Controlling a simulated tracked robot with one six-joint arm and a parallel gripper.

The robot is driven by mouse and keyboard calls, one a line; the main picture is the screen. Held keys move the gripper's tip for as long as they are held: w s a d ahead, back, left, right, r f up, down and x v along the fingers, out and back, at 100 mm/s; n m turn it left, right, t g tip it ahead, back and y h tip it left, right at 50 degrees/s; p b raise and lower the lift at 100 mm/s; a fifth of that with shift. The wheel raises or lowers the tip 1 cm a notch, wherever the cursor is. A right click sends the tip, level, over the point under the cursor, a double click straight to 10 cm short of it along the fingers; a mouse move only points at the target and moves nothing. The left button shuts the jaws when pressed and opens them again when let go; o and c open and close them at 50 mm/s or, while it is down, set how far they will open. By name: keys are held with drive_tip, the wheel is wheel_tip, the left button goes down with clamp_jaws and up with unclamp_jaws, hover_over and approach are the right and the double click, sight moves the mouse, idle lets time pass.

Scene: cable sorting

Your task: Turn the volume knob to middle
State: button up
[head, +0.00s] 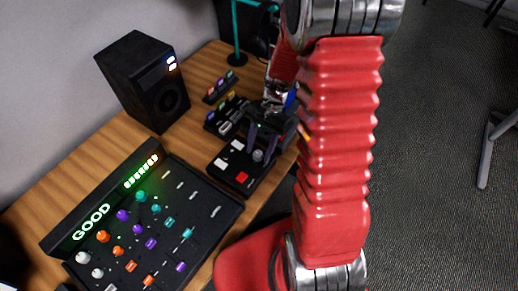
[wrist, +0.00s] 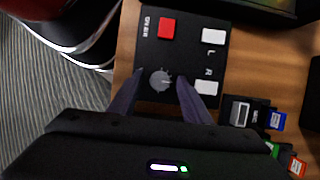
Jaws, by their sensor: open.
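The grey volume knob (wrist: 160,80) sits on a black control box in the wrist view, and it also shows in the head view (head: 258,156). The control box (wrist: 185,62) carries a red button (wrist: 167,29) and two white buttons (wrist: 209,87) beside the knob. My gripper (wrist: 153,86) is open, with one dark finger on each side of the knob. A gap shows between each finger and the knob; whether the fingertips are level with it I cannot tell. A pointer mark on the knob is too small to read surely.
A mixer panel (head: 215,208) with coloured knobs and a lit "GOOD" display (head: 92,222) stands to the left. A black speaker (head: 140,85) stands at the back. Small holders with coloured cards (wrist: 278,120) sit close beside the control box.

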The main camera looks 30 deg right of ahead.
drive_tip(key=v, duration=1.3)
drive_tip(key=shift+r, duration=0.3)
drive_tip(key=shift+w+d, duration=0.1)
drive_tip(key=s+a+r+n+t+h, duration=0.4)
drive_tip(key=s+a+r+n+t, duration=0.3)
drive_tip(key=s+a+r+n, duration=0.4)
wheel_tip(320, 180, up, 4)
drive_tip(key=shift+s+f+n+t, duration=0.25)
drive_tip(key=shift+s+n+t, duration=0.2)
drive_tip(key=shift+s, duration=0.5)
idle(1.1)
